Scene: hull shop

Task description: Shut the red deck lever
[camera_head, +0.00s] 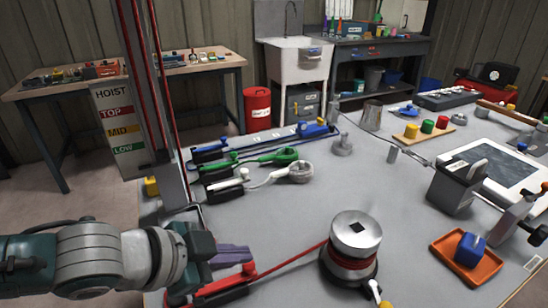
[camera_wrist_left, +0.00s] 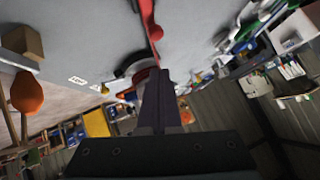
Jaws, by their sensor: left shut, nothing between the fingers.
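The red deck lever (camera_head: 218,285) is on a dark clutch body at the near left of the grey deck table, with a red knob (camera_head: 248,268) at its right end. A red line runs from there to the steel winch (camera_head: 355,240). The lever lies at a shallow slant; I cannot tell whether it is fully down. My left gripper (camera_head: 234,256) is shut and empty, just behind the lever near the knob; contact is unclear. In the left wrist view, the shut fingers (camera_wrist_left: 160,88) point toward the red lever (camera_wrist_left: 148,16) and its knob (camera_wrist_left: 156,33).
Blue (camera_head: 208,152), green (camera_head: 220,166) and white (camera_head: 226,186) levers stand in a row farther back. An orange tray (camera_head: 458,270) with a blue block is at the right. A hoist post with red lines rises behind my left arm.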

